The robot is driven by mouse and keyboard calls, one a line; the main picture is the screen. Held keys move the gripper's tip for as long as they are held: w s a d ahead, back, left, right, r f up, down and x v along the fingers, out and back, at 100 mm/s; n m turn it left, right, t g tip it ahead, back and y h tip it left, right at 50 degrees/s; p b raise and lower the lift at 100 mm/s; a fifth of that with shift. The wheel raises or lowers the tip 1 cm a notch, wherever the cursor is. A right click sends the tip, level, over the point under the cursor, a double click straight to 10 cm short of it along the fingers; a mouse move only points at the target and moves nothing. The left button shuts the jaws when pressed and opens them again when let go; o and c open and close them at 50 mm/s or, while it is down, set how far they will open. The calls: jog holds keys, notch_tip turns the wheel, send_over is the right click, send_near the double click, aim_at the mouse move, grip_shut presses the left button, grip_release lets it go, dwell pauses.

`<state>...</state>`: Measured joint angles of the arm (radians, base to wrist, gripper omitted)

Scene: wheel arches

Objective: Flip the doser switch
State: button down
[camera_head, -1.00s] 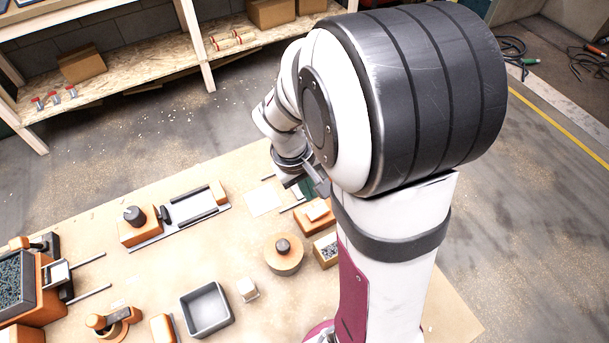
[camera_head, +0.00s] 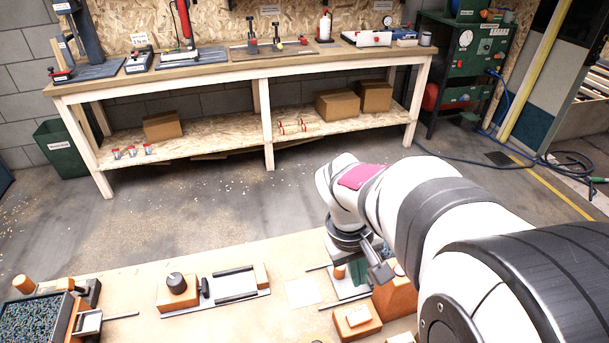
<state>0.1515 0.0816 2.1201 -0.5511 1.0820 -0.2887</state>
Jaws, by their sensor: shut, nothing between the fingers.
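My gripper (camera_head: 382,273) is at the far right part of the near table, shut and empty. It is close to an orange block-shaped housing (camera_head: 397,297) and a green plate (camera_head: 350,283); I cannot tell whether it touches either. No part is clearly recognisable as the doser switch. At the lower left, an open dark hopper of blue-grey granules (camera_head: 35,322) may belong to a doser, and its lower part is cut off by the frame.
The tan table (camera_head: 235,262) also holds an orange block with a black knob (camera_head: 176,284), a rail fixture (camera_head: 235,285) and an orange-and-white block (camera_head: 357,320). A long workbench (camera_head: 165,75) stands behind, across open floor. My arm hides the table's right side.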

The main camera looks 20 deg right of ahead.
aim_at(364, 313)
jog(key=x, duration=1.4)
jog(key=shift+d+f, duration=0.15)
jog(key=shift+f, duration=0.05)
jog(key=shift+a, duration=0.9)
jog(key=shift+r, duration=0.15)
